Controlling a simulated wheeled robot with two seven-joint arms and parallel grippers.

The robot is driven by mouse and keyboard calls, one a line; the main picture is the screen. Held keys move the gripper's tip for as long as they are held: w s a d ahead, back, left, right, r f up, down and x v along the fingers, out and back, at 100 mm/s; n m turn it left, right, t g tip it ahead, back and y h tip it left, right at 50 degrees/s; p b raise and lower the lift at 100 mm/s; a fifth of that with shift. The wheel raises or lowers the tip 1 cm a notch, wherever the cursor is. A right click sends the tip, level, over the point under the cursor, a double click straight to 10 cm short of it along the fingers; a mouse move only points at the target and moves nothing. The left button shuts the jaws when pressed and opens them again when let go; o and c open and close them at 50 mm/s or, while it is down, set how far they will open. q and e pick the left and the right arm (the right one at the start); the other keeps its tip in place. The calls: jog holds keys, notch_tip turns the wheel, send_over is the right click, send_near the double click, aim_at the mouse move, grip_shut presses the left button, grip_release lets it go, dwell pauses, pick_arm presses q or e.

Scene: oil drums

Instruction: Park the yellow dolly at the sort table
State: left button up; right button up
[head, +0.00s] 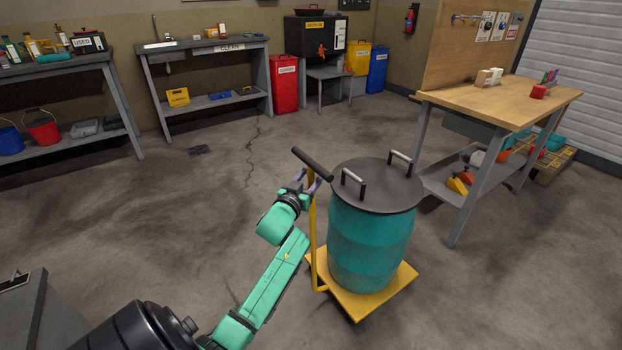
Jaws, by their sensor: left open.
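The yellow dolly (370,304) stands on the floor in the middle front of the head view. It bears a teal drum (368,245) with a dark lid and two handles. A yellow post (312,240) rises at the dolly's left side to a black handle bar (312,164). My left gripper (314,181) is open at the top of the post, just under the bar; I cannot tell if it touches. A wooden-topped table (500,100) stands to the right of the drum, apart from the dolly; no sign naming it the sort table is readable. My right gripper is not in view.
A table labelled CLEAN (205,46) and a used-items table (50,68) line the back left. A red bin (284,85), a yellow bin (358,60) and a blue bin (377,70) stand at the back. The floor between is mostly open.

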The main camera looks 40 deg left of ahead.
pick_arm(q)
jog(key=shift+w+a, duration=0.1)
jog(key=shift+w, duration=0.2)
grip_shut()
dwell(1.2)
